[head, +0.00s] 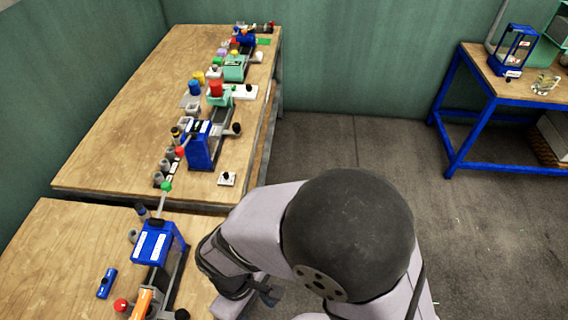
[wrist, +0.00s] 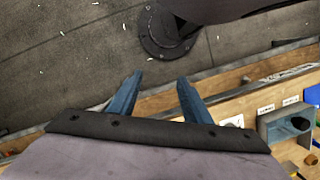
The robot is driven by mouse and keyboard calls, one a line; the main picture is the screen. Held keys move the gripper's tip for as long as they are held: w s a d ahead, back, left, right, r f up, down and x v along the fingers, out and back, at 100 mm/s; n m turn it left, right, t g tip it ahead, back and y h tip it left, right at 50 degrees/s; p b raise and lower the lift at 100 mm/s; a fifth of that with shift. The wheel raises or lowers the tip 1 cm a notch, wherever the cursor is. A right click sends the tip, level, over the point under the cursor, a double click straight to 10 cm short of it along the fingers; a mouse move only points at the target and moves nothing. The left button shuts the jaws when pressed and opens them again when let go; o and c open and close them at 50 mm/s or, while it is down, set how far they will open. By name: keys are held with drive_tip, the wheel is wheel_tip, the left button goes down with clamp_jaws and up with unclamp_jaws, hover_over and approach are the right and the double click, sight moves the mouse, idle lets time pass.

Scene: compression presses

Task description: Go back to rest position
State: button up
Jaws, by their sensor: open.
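My gripper shows in the wrist view (wrist: 158,92) as two blue fingers spread apart with nothing between them. They hang over the table's edge and the grey floor. In the head view my arm fills the lower middle, and the gripper (head: 270,296) is partly hidden beside it, right of the near table. A blue press (head: 158,243) with a green-tipped lever stands on the near table, clear of the gripper.
The far table (head: 120,110) carries another blue press (head: 199,146) and several small parts. A blue-framed bench (head: 480,110) stands at the back right. The grey floor (head: 350,140) between them is open.

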drive_tip(key=w+d+r+m, duration=0.2)
drive_tip(key=w+d+m, duration=0.1)
drive_tip(key=d, duration=0.4)
drive_tip(key=w+d+r+m+y, duration=0.1)
drive_tip(key=w+d+m, duration=0.3)
drive_tip(key=d, duration=0.4)
drive_tip(key=w+d+r+m+t+y, duration=0.1)
drive_tip(key=w+d+r+m, duration=0.2)
drive_tip(key=d, duration=0.4)
drive_tip(key=r+m, duration=0.1)
drive_tip(key=m, duration=0.1)
drive_tip(key=shift+w+d+m, duration=0.4)
